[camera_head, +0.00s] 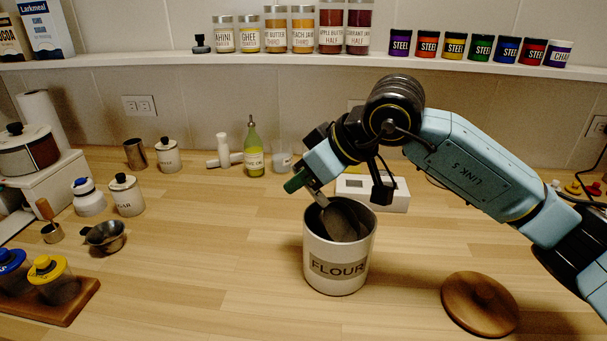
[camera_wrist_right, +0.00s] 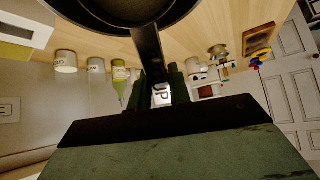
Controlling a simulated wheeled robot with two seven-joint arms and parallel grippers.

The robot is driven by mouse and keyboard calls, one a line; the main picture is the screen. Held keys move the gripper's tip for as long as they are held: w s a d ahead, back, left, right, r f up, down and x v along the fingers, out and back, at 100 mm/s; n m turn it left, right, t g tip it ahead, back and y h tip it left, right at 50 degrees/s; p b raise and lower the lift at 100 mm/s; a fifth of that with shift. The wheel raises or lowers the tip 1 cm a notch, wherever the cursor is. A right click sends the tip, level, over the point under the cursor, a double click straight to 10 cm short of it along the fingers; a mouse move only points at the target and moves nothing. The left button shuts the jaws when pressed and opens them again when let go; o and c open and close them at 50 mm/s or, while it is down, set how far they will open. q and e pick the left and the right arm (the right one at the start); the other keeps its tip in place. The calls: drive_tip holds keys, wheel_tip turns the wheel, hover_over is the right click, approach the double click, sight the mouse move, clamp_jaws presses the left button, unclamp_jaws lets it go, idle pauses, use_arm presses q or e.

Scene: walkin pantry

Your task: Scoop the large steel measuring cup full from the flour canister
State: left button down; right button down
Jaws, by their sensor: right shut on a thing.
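The white flour canister (camera_head: 322,245) stands open on the wooden counter, its label facing me. The steel measuring cup (camera_head: 345,223) is tilted inside the canister's mouth, its bowl partly below the rim. My right gripper (camera_head: 300,184) is above the canister's left rim, shut on the cup's handle. In the right wrist view the right gripper (camera_wrist_right: 162,88) pinches the handle, and the dark round bowl of the cup (camera_wrist_right: 125,14) shows at the top. The flour and what the cup holds are hidden. My left gripper is not in view.
The wooden lid (camera_head: 478,301) lies right of the canister. A white box (camera_head: 391,192) sits close behind it. A green oil bottle (camera_head: 253,152) and a grinder (camera_head: 223,150) stand further back. The counter left of the canister is clear.

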drive_tip(key=shift+r, duration=0.1)
drive_tip(key=shift+d+r+p, duration=0.1)
drive_tip(key=shift+r+p, duration=0.9)
drive_tip(key=shift+r, duration=1.3)
drive_tip(key=shift+w+a+r+g+h+p, duration=0.15)
drive_tip(key=shift+a+g+h+p, duration=0.25)
drive_tip(key=shift+p, duration=0.8)
drive_tip(key=shift+w+a+r+g+h+p, duration=0.1)
drive_tip(key=shift+w+a+g+h+p, duration=0.3)
drive_tip(key=shift+p, duration=0.8)
drive_tip(key=shift+s+d+f, duration=0.1)
drive_tip(key=shift+s+d, duration=0.1)
drive_tip(key=shift+d, duration=0.05)
drive_tip(key=shift+w+a+f+g+h+p, duration=0.1)
drive_tip(key=shift+w+a+g+h+p, duration=0.15)
drive_tip(key=shift+g+h+p, duration=0.65)
drive_tip(key=shift+w+a+f+h+p, duration=0.2)
drive_tip(key=shift+h+p, duration=0.3)
drive_tip(key=shift+p, duration=0.85)
drive_tip(key=shift+s, duration=0.1)
